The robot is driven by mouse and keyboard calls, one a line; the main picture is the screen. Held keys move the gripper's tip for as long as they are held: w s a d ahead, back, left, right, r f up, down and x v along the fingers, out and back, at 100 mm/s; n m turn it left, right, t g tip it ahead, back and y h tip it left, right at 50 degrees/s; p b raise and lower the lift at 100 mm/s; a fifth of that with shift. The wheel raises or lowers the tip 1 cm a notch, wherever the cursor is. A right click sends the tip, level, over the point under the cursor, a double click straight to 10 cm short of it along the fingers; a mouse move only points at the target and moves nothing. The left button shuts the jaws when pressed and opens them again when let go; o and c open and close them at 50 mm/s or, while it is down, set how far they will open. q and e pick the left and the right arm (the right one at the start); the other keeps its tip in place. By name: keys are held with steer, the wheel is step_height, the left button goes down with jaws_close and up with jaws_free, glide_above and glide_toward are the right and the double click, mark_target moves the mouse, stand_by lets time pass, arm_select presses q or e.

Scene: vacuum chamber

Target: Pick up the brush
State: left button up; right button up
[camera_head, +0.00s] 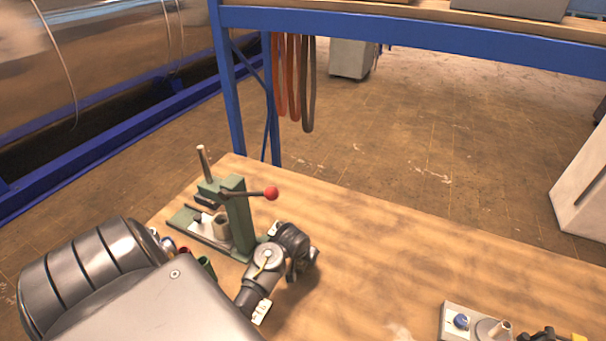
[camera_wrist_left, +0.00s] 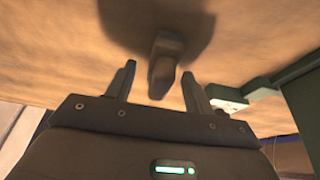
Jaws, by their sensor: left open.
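In the left wrist view my left gripper (camera_wrist_left: 157,72) is open, with its two dark fingers apart and pointing at the wooden tabletop. A small dark, blocky thing with a lighter near end, probably the brush (camera_wrist_left: 163,70), shows between and beyond the fingertips. A dark shadow lies around it, and contact with the fingers cannot be told. In the head view the dark end of my left arm is over the table, right of the green press; the brush cannot be made out there. My right gripper is not in view.
A green lever press (camera_head: 239,215) with a red knob stands close to my left gripper; its green base shows in the wrist view (camera_wrist_left: 262,84). Small coloured items are partly hidden by my arm. A box with a blue knob (camera_head: 452,318) sits front right. The wooden table (camera_head: 400,250) is clear between.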

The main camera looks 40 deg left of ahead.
arm_select(q)
steer(key=shift+w+f, duration=0.25)
steer(key=shift+f, duration=0.35)
steer(key=c, duration=1.1)
steer(key=shift+r, duration=0.15)
